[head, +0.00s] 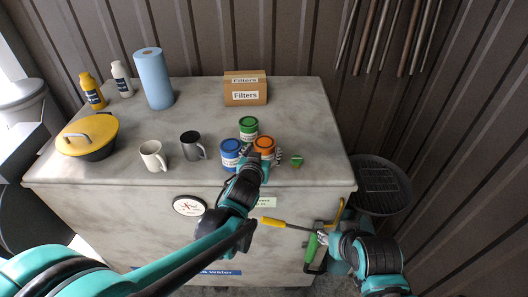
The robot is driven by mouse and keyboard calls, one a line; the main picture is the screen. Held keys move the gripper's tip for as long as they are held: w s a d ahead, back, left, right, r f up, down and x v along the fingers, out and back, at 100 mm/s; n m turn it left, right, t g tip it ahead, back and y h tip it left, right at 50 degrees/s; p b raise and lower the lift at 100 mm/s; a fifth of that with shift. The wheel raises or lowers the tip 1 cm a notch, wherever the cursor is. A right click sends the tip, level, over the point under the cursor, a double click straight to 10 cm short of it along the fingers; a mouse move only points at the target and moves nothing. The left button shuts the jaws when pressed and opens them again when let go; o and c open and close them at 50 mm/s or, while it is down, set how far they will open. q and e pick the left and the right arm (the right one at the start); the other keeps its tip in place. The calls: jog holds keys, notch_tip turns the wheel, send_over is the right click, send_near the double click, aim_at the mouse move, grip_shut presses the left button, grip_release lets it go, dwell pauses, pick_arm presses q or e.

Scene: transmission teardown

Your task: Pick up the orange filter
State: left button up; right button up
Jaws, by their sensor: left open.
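The orange filter (264,146) is a can-like cylinder with a white label band, standing near the front edge of the worktop. A blue filter (230,150) stands to its left and a green filter (249,127) behind it. My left gripper (261,160) is open at the front of the orange filter, with its fingers spread towards either side. The wrist hides the filter's lower front, so contact cannot be told. My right gripper (334,238) is low in front of the worktop, beside a green tool (312,250); its jaws are unclear.
A cardboard box labelled Filters (245,92) stands at the back. Two mugs (153,156) (191,146), a yellow-lidded pot (87,136), a blue roll (154,79) and two bottles are at left. A small green-and-orange item (296,162) sits right of the filters.

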aim_at(268, 143)
pick_arm(q)
jog(key=shift+x, duration=1.5)
jog(key=shift+r, duration=0.15)
jog(key=c, duration=1.2)
jog(key=shift+c, duration=0.2)
jog(key=shift+r, duration=0.45)
jog(key=r, duration=0.2)
jog(key=d+r+p, duration=0.1)
jog(key=shift+s+r, duration=0.25)
jog(key=shift+r, duration=0.15)
jog(key=s+d+r+p, duration=0.1)
jog(key=s+d+r, duration=0.3)
jog(key=d, duration=0.5)
notch_tip(268, 143, up, 2)
jog(key=shift+d+r, duration=0.15)
jog(key=shift+d, duration=0.25)
